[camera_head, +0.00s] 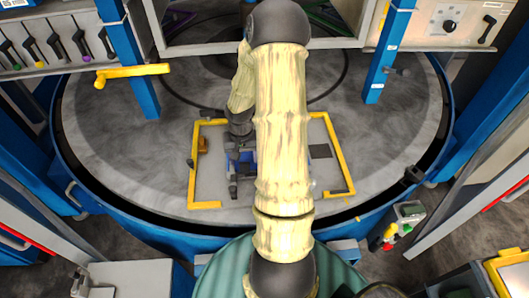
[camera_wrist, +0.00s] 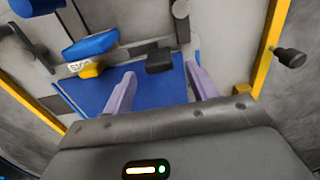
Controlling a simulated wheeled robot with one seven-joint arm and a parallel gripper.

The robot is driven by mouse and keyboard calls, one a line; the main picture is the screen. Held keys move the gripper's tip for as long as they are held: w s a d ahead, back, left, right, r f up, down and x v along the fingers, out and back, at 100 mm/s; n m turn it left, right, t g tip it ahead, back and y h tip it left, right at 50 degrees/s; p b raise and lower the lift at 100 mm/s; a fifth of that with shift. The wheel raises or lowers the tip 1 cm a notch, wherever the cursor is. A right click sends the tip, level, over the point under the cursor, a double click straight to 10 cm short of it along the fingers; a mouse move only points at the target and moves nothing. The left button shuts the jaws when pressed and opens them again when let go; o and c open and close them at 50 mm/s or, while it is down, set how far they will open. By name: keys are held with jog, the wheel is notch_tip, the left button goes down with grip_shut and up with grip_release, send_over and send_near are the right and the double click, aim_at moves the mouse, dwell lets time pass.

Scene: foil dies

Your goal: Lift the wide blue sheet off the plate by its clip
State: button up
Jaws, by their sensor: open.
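The wide blue sheet (camera_wrist: 150,92) lies flat on the grey plate (camera_wrist: 227,30) in the wrist view. A dark block (camera_wrist: 158,60), which looks like its clip, sits at the sheet's far edge. My gripper (camera_wrist: 160,70) is open and empty, its two pale purple fingers spread over the sheet. The dark block appears between and just beyond the fingertips; I cannot tell the height gap. The plate's bare grey surface (camera_head: 212,176) also shows there.
A blue block (camera_wrist: 90,45) with a label and a yellow part stands left of the fingers. A yellow frame (camera_head: 193,165) borders the plate. A dark knob (camera_wrist: 290,57) sticks out at the right.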

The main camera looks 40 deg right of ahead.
aim_at(244, 163)
jog(key=shift+w+f+p, duration=0.1)
jog(key=shift+f+p, duration=0.3)
jog(key=shift+f, duration=1.4)
jog(key=c, duration=1.2)
jog(key=shift+r, duration=0.15)
